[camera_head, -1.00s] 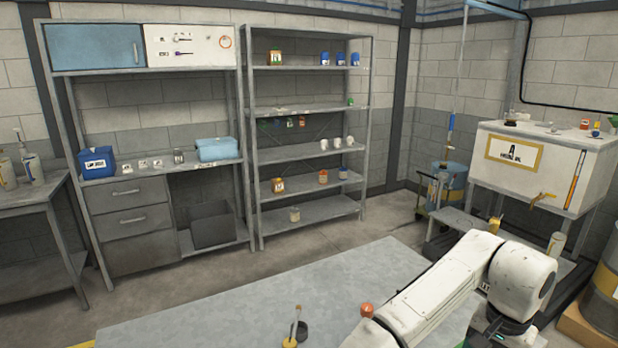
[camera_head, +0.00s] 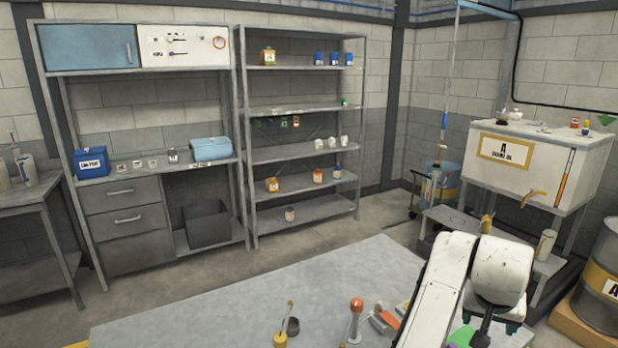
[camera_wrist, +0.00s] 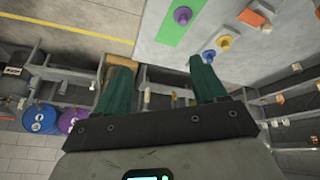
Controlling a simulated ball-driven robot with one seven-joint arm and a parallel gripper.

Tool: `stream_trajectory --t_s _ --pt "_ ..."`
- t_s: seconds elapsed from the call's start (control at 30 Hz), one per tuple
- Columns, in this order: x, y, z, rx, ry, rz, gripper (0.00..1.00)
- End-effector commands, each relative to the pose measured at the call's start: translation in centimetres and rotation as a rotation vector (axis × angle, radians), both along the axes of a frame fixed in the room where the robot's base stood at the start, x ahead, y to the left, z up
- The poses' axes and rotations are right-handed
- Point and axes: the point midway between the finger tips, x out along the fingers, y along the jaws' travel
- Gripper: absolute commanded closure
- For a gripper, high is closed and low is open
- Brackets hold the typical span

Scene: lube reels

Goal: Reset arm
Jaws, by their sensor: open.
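My gripper (camera_wrist: 160,72) shows in the wrist view with its two dark green fingers spread well apart. Nothing is between the fingers. Beyond the fingertips are the floor, a tabletop and shelving, seen at a steep tilt. In the head view my white arm is folded at the lower right, over the right end of the grey table (camera_head: 240,300).
On the table stand a red-topped item (camera_head: 356,305), a dark cup (camera_head: 293,327), a yellow-based item with a stick (camera_head: 280,340) and small blocks (camera_head: 384,318). Shelving (camera_head: 300,152) is behind. A white tank (camera_head: 535,165) and a drum (camera_head: 603,275) stand at right.

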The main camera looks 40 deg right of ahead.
Motion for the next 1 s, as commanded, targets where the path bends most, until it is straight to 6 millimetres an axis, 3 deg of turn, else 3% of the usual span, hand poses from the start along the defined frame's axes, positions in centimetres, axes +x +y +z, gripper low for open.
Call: stream_trajectory --t_s 0.13,0.27,0.37,0.5,0.6,0.8,0.97,1.0 --pt "3.2 0.7 0.5 -0.147 0.029 0.215 0.29" --pt "6.8 3.6 -0.5 -0.218 0.033 0.434 0.29" --pt "9.1 7.2 -2.4 -0.231 0.032 0.613 0.29" --pt "11.0 14.1 -6.3 -0.186 0.015 0.864 0.29" --pt "11.1 19.2 -9.0 -0.123 -0.002 1.012 0.29" --pt "9.6 27.4 -12.9 0.010 -0.038 1.203 0.29" --pt "7.6 32.7 -15.0 0.117 -0.064 1.306 0.29" --pt "7.0 32.5 -16.8 0.129 -0.047 1.300 0.29"
